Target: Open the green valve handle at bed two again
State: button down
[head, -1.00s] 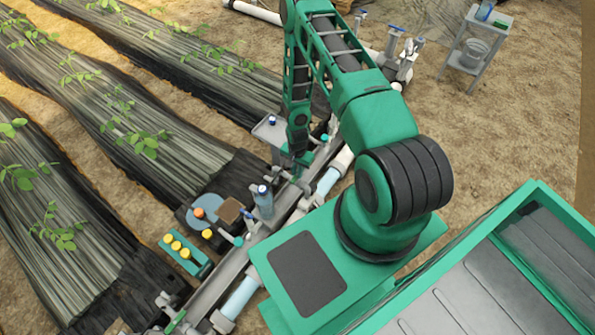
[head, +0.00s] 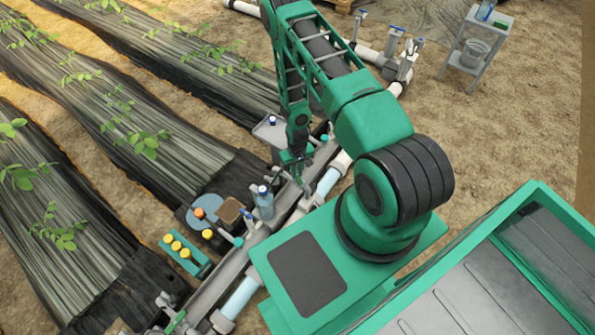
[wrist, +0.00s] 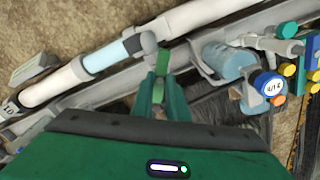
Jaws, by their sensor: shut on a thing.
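My gripper (wrist: 158,95) is shut on the green valve handle (wrist: 162,63), whose upper part shows between and beyond the fingertips in the wrist view. The handle stands at the pipe line beside a grey elbow of the white and light-blue pipe (wrist: 105,57). In the head view my gripper (head: 296,168) reaches down to the long grey rail. The handle there is mostly hidden by the fingers, so its exact angle is hard to tell.
A light-blue bottle (head: 264,205) stands beside the rail, close to my gripper. A green block with yellow caps (head: 186,256) and a round blue tray (head: 205,209) lie left. Planted beds (head: 110,120) run left. A grey stand (head: 475,45) is at the far right.

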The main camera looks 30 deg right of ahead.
jog(key=n, duration=0.6)
jog(key=shift+w+a, duration=0.1)
jog(key=shift+w, duration=0.3)
jog(key=shift+n, duration=0.3)
jog(key=c, duration=2)
grip_release()
jog(key=shift+o, duration=1.4)
jog(key=shift+s, duration=0.2)
jog(key=shift+r, duration=0.45)
notch_tip(320, 180, up, 10)
